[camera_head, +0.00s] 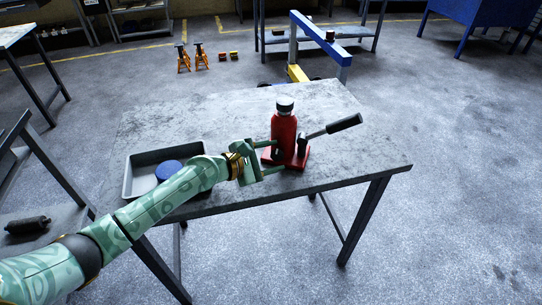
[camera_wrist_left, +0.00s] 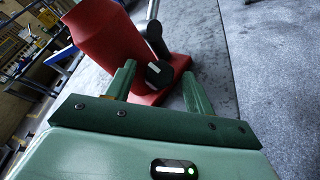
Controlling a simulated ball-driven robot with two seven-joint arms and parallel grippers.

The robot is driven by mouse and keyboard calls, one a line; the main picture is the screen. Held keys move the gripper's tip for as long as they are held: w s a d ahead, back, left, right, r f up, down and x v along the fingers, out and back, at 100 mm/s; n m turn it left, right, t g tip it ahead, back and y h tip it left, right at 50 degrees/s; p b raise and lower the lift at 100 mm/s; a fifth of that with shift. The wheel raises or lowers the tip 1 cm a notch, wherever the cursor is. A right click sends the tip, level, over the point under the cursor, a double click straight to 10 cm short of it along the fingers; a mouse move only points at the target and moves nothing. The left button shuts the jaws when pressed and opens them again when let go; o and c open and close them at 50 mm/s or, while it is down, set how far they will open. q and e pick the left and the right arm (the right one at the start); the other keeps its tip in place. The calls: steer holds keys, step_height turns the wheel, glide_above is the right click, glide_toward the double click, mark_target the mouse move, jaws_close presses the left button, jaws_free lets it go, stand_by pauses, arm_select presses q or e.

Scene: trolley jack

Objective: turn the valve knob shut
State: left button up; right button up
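A red bottle jack (camera_head: 284,135) with a white and black top stands upright on the grey table (camera_head: 345,158). In the left wrist view the jack (camera_wrist_left: 105,45) shows its red body and base. The valve knob (camera_wrist_left: 159,74), black with a pale stripe, sits low on the jack's near side. My left gripper (camera_head: 268,157) points at the jack from the left. In the left wrist view the left gripper (camera_wrist_left: 160,85) is open, with its fingers apart and the knob just ahead between them; contact cannot be told. My right gripper is not in view.
A black-gripped handle (camera_head: 344,124) sticks out from the jack to the right. A grey tray (camera_head: 132,180) with a blue round lid (camera_head: 168,169) stands at the table's left. The table's right part is clear. Orange jack stands (camera_head: 201,56) stand on the floor behind.

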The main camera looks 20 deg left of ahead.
arm_select(q)
steer(key=p+v, duration=0.1)
steer(key=v, duration=0.5)
steer(key=shift+r, duration=0.1)
steer(key=v, duration=1)
steer(key=shift+s, duration=0.15)
